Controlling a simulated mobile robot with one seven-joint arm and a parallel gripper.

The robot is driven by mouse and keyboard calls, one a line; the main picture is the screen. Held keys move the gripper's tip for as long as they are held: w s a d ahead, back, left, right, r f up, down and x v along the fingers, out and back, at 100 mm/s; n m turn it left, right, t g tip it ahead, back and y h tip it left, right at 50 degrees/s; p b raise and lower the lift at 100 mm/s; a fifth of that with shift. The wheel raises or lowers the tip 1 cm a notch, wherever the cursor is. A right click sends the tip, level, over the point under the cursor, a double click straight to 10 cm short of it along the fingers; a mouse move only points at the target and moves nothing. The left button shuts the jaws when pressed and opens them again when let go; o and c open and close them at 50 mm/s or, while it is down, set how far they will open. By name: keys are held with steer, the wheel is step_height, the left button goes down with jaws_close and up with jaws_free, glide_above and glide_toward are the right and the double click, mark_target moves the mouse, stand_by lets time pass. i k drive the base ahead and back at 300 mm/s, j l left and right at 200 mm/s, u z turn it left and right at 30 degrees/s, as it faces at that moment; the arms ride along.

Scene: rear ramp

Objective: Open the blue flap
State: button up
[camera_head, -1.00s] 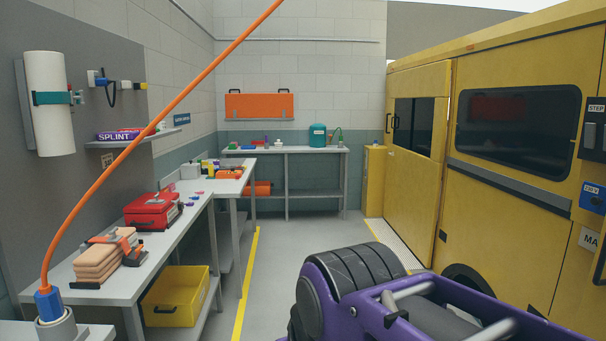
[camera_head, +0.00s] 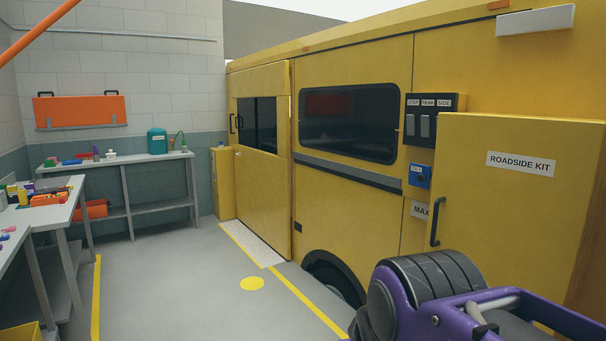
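A small blue panel (camera_head: 420,176), which looks like the blue flap, sits on the side of the yellow vehicle (camera_head: 350,178). It is below a dark switch panel (camera_head: 434,118) and left of the roadside kit door. It carries a small white label too small to read and a dark round spot. It looks closed, though I cannot make out its hinge or edge. My purple and black arm shows at the bottom right, in front of the vehicle and below the panel. My gripper is not in view.
A yellow roadside kit door (camera_head: 518,205) with a dark handle stands to the right of the panel. Benches (camera_head: 120,160) with tools line the back and left. The grey floor (camera_head: 185,290) between the benches and the vehicle is clear.

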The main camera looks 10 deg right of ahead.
mark_target(419, 176)
steer(key=z, duration=1)
steer(key=i, duration=0.65)
